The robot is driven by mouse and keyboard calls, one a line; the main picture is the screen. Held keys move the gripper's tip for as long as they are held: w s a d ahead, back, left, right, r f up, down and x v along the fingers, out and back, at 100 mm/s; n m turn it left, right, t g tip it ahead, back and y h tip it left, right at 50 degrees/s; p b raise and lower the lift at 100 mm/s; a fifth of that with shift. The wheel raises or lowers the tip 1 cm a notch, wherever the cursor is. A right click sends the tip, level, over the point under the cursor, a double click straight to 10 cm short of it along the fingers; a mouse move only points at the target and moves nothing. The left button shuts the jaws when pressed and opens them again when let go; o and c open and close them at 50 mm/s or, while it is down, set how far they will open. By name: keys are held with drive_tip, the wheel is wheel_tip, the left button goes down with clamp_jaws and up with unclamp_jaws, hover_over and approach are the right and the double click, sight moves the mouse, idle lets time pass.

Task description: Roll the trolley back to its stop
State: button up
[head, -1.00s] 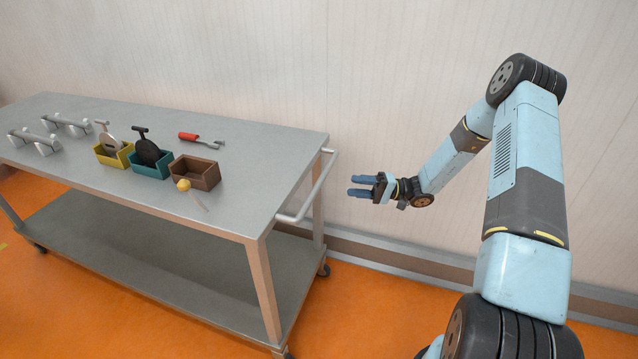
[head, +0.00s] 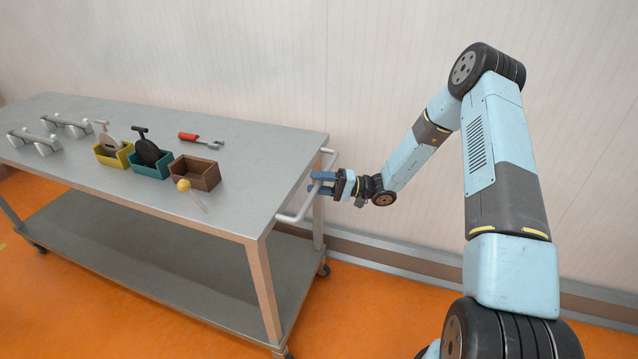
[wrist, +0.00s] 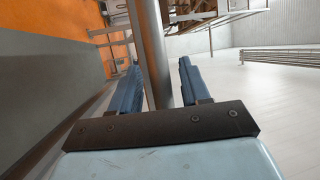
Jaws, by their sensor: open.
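The trolley (head: 110,112) is a grey metal cart with a top, a lower shelf and casters, standing at the left of the head view. Its pale tubular handle (head: 299,213) sticks out at the right end. My gripper (head: 313,183) is open at the handle, its blue fingers reaching left over the bar. In the wrist view the handle bar (wrist: 150,50) runs between the two parted blue fingers (wrist: 158,88), with gaps visible on both sides. No stop for the trolley can be made out.
On the trolley top stand a yellow box (head: 115,158), a teal box (head: 150,168) and a brown box (head: 196,173), with a red-handled tool (head: 200,139), a yellow-knobbed stick (head: 184,186) and metal brackets (head: 35,142). A wall with a skirting rail (head: 400,264) runs behind; orange floor lies around.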

drive_tip(key=shift+a+r, duration=0.1)
drive_tip(key=shift+a, duration=0.45)
drive_tip(key=shift+c, duration=0.4)
clamp_jaws()
